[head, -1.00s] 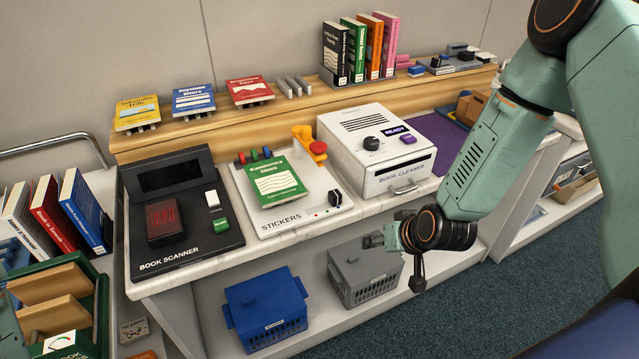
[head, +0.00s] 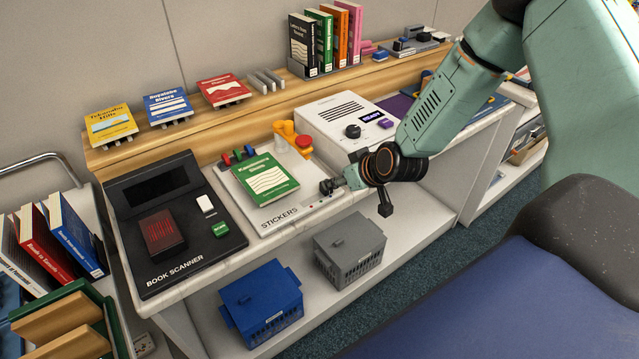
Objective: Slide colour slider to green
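The sticker station (head: 285,221), a white panel marked STICKERS, sits on the counter with a green book (head: 266,181) lying on it. A small black slider knob (head: 326,187) is at the panel's right front, near small coloured dots. My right gripper (head: 338,186) reaches in from the right, with its fingertips at or right beside this knob. I cannot tell whether they touch it or grip it. The gripper hides part of the panel's right edge, and the knob's colour setting is too small to read. My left gripper is not in view.
The black book scanner (head: 166,259) is left of the panel. The white book cleaner (head: 322,119) stands close behind my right arm. An orange and red dispenser (head: 303,143) rises at the panel's back. Blue (head: 264,307) and grey (head: 350,245) crates sit on the lower shelf.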

